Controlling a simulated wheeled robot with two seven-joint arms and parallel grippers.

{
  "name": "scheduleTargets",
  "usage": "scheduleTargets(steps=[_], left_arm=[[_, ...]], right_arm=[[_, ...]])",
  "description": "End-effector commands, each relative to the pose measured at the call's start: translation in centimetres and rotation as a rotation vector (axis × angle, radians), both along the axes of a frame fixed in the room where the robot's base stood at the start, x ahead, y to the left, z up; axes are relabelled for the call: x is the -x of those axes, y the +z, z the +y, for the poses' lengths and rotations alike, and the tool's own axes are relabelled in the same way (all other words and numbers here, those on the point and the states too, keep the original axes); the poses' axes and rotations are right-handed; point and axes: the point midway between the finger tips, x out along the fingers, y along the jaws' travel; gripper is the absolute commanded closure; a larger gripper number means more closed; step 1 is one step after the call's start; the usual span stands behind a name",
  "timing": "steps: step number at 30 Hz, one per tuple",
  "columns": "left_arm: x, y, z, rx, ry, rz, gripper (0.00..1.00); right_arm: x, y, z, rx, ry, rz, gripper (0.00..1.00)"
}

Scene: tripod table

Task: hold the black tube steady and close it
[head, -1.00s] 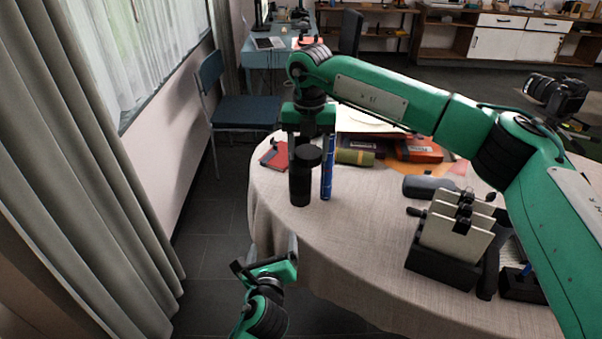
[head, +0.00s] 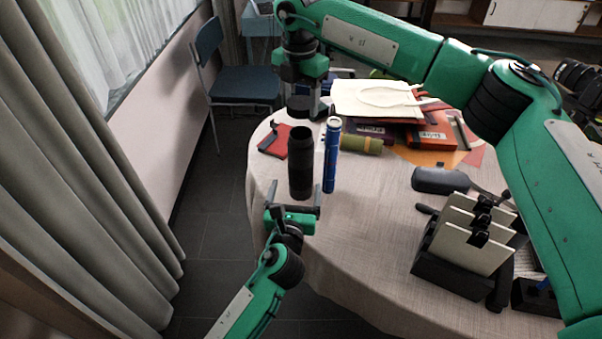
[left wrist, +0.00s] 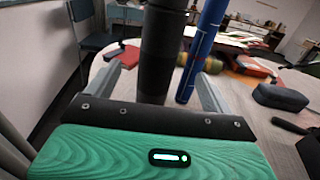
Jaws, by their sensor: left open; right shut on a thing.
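The black tube (head: 300,170) stands upright near the left edge of the table. A black cap (head: 301,107) is apart from it, above its top in the head view. My right gripper (head: 304,97) is shut on the cap from above. My left gripper (head: 295,187) is open, low at the near side of the tube, with one finger on either side of it in the picture. The left wrist view shows the tube (left wrist: 162,50) between the spread fingers, its top out of frame. I cannot tell whether the fingers touch it.
A blue cylinder (head: 331,155) stands close to the right of the tube. Behind are a red item (head: 276,140), an olive roll (head: 361,144) and stacked papers (head: 375,98). A black rack with cards (head: 468,240) stands at the right. The front of the tablecloth (head: 365,230) is clear.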

Motion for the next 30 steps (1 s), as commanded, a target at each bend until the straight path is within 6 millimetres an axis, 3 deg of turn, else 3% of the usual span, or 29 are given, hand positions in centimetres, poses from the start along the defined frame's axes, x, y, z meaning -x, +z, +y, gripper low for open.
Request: scheduleTargets(steps=[18,24,30], left_arm=[[-10.0,0.1,-1.2,0.001,0.001,0.000,0.15],[-11.4,0.0,-1.4,0.002,0.000,0.000,0.15],[-11.6,0.0,-1.4,0.002,0.000,0.000,0.15]], right_arm=[[0.0,0.0,0.0,0.000,0.001,0.000,0.65],[0.0,0.0,0.0,0.000,0.001,0.000,0.65],[0.0,0.0,0.0,0.000,0.001,0.000,0.65]])
